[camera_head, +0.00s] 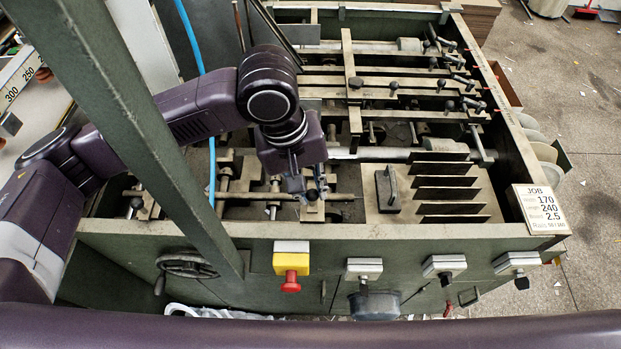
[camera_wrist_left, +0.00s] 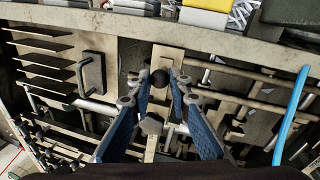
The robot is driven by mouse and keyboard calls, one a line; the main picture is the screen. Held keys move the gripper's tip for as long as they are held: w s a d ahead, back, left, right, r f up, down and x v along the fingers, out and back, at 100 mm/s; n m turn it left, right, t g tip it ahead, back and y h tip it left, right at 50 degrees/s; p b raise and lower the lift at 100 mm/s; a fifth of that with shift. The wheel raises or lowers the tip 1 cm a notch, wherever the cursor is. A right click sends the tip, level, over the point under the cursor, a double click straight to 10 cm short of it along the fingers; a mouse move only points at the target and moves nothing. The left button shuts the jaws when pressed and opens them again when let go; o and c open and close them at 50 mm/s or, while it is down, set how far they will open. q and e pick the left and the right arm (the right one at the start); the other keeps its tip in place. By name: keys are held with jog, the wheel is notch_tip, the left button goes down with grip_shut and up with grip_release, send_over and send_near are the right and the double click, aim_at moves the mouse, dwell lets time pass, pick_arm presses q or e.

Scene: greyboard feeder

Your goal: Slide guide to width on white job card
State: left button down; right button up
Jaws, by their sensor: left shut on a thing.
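The white job card (camera_head: 541,209) lies on the feeder's front right corner and reads width 170, length 240, board 2.5. My left gripper (camera_head: 309,190) is low over the front middle of the feeder. In the left wrist view my left gripper (camera_wrist_left: 158,88) has its blue fingers closed around a black round knob (camera_wrist_left: 160,78). The knob sits on a pale flat guide bar (camera_wrist_left: 168,58) that crosses the rods. In the head view the gripper partly hides this knob and bar. My right gripper is not in view.
A scale (camera_head: 18,80) marked 300 and 250 shows at the upper left. A block with several upright dark plates (camera_head: 445,181) and a handle (camera_head: 387,189) stand right of the gripper. Another crossbar (camera_head: 348,50) lies farther back. A green post (camera_head: 140,120) slants across the left.

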pick_arm(q)
jog(key=s, duration=0.3)
jog(key=shift+s+r, duration=0.1)
jog(key=shift+s, duration=0.1)
jog(key=shift+w, duration=0.2)
jog(key=c, duration=2.2)
grip_release()
jog(key=shift+w, duration=0.2)
jog(key=o, duration=0.3)
jog(key=shift+w, duration=0.1)
jog(key=shift+o, duration=0.5)
notch_tip(320, 180, up, 12)
jog(key=a, duration=0.2)
jog(key=shift+s+a, duration=0.15)
jog(key=shift+s, duration=0.1)
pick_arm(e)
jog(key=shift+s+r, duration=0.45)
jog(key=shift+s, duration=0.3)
